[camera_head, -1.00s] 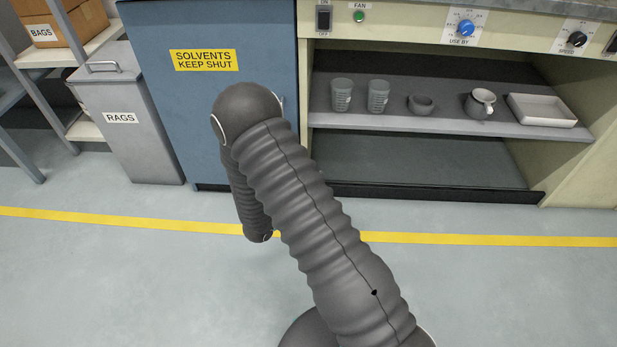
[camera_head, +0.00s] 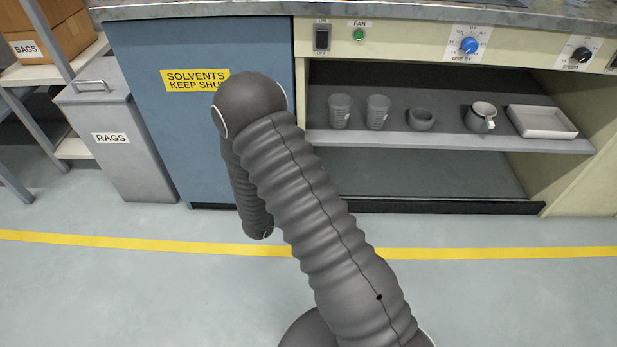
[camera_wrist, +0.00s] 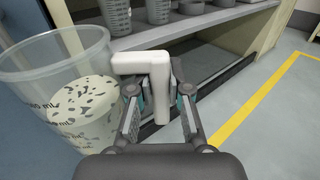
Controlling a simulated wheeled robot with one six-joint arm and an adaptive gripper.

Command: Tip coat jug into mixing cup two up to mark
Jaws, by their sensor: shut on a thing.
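My gripper (camera_wrist: 158,100) is shut on the white handle (camera_wrist: 150,65) of a clear jug (camera_wrist: 60,55) in the wrist view. The jug has mL marks and holds a pale filling with dark flecks (camera_wrist: 85,103), in its lower part. Two grey graduated cups (camera_head: 340,111) (camera_head: 377,111) stand side by side on the shelf. They also show at the top of the wrist view (camera_wrist: 117,16) (camera_wrist: 157,10), apart from the jug. I cannot read which is cup two. My arm hides gripper and jug in the head view.
The shelf (camera_head: 450,140) also holds a small grey bowl (camera_head: 421,119), a grey mug-like jug with a white handle (camera_head: 481,117) and a pale tray (camera_head: 542,122). A blue solvents cabinet (camera_head: 150,130) and a rags bin (camera_head: 125,160) stand left. The floor in front is clear.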

